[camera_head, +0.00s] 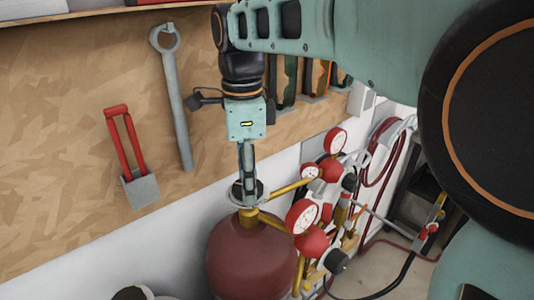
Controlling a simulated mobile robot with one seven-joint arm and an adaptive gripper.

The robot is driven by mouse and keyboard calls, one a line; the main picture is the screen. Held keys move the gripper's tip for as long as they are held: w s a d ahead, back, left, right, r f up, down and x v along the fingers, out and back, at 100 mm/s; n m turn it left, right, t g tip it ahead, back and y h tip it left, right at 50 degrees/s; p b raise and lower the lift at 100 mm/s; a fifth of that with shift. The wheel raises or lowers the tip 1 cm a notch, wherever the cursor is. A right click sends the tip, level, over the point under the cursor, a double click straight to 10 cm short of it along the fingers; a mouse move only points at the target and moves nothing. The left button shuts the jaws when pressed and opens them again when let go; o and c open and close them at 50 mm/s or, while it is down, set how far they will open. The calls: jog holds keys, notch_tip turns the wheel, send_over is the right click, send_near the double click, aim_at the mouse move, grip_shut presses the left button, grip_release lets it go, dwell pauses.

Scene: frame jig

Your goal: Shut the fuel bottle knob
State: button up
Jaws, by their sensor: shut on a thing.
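The fuel bottle (250,262) is a dark red cylinder standing upright at the lower middle of the head view. Its knob (260,194) is a grey, round handwheel on top of a brass valve (249,218). My gripper (247,192) points down from above, with its fingers at the knob, and is shut on it. The fingers cover part of the knob, so its turn position cannot be told.
Gauges (302,216) and red regulators (312,242) crowd the bottle's right side. A wrench (176,100) and a red-handled tool (126,150) hang on the wooden board (60,150) behind. Hoses (385,160) hang at the right.

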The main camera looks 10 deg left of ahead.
jog(key=m, duration=0.6)
jog(key=shift+m, duration=0.4)
dwell(0.3)
jog(key=o, duration=1.2)
jog(key=shift+c, duration=0.2)
notch_tip(320, 180, up, 12)
